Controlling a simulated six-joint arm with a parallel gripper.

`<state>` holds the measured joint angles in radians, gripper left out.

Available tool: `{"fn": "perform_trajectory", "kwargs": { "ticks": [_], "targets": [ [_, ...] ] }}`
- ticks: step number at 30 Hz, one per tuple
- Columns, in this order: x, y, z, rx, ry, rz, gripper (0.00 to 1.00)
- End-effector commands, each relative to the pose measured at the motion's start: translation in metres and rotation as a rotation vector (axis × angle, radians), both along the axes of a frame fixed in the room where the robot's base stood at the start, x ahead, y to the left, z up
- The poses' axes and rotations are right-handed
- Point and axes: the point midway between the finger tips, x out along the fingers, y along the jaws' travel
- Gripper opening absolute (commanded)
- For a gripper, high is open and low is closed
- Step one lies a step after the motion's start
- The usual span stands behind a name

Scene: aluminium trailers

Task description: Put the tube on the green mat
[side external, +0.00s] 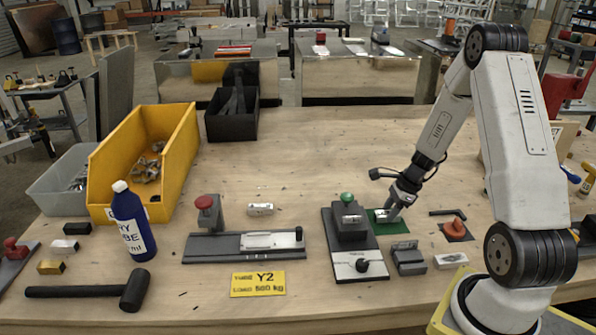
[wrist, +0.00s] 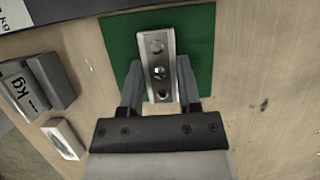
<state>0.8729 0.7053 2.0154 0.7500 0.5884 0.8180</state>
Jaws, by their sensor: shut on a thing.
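The tube (wrist: 160,58) is a short silver metal piece with round holes along its face. My gripper (wrist: 159,78) is shut on it, one dark finger on each side.
A grey fixture with a green knob (side external: 347,198) stands just left of the mat. A dark grey block (side external: 408,261) and a pale block (side external: 450,261) lie in front. A yellow bin (side external: 175,150) stands far left.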

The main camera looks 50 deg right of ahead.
Motion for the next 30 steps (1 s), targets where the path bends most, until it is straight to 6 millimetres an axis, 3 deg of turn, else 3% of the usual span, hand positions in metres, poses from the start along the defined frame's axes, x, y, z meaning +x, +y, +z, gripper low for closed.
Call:
{"fn": "perform_trajectory", "kwargs": {
  "ticks": [6,7,10,23,30],
  "targets": [
    [0.000,0.000,-0.003,0.001,0.001,0.000,0.00],
    [0.000,0.000,-0.003,0.001,0.001,0.000,0.46],
    [0.000,0.000,-0.003,0.001,0.001,0.000,0.78],
    [0.000,0.000,-0.001,0.000,0.000,0.000,0.78],
    [-0.003,-0.004,0.013,0.000,-0.003,0.000,0.78]
  ]
}}
